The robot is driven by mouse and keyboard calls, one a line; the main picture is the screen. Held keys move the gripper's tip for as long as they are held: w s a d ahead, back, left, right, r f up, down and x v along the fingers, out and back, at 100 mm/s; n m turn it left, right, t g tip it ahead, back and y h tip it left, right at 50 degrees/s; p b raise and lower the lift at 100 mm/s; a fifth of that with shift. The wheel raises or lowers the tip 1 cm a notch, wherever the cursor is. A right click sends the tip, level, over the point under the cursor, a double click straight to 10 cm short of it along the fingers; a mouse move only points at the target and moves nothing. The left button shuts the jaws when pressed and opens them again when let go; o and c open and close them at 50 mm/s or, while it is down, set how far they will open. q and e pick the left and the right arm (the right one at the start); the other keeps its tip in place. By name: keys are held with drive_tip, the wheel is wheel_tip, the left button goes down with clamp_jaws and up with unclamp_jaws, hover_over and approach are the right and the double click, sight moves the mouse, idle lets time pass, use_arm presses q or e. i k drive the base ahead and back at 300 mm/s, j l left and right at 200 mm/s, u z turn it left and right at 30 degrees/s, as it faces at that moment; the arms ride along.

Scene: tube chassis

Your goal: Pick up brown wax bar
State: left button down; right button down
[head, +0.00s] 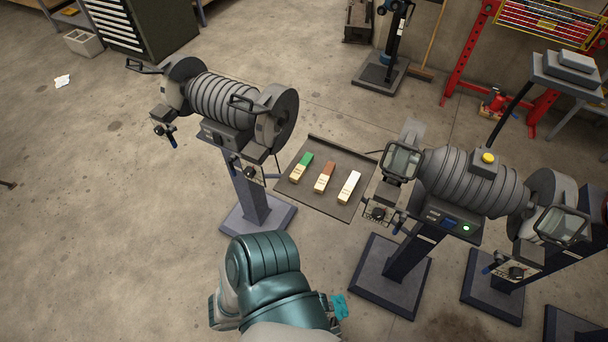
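The brown wax bar (328,169) lies in the middle of a row of three bars on a dark flat tray (300,201). Its upper end is reddish brown and its lower end is wrapped in pale, printed paper. A green bar (305,160) lies to its left and a white bar (349,185) to its right, both apart from it. Teal and grey parts of my own body fill the bottom middle of the picture, below the tray. Nothing is seen touching the bars.
A grey bench grinder on a pedestal (220,100) stands left of the tray. A buffing machine with a yellow button (475,183) stands to the right, its pedestal base (390,275) close by. A dark cabinet (140,25) is at the back left.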

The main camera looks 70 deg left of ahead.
sight(322, 184)
drive_tip(key=u, duration=2.05)
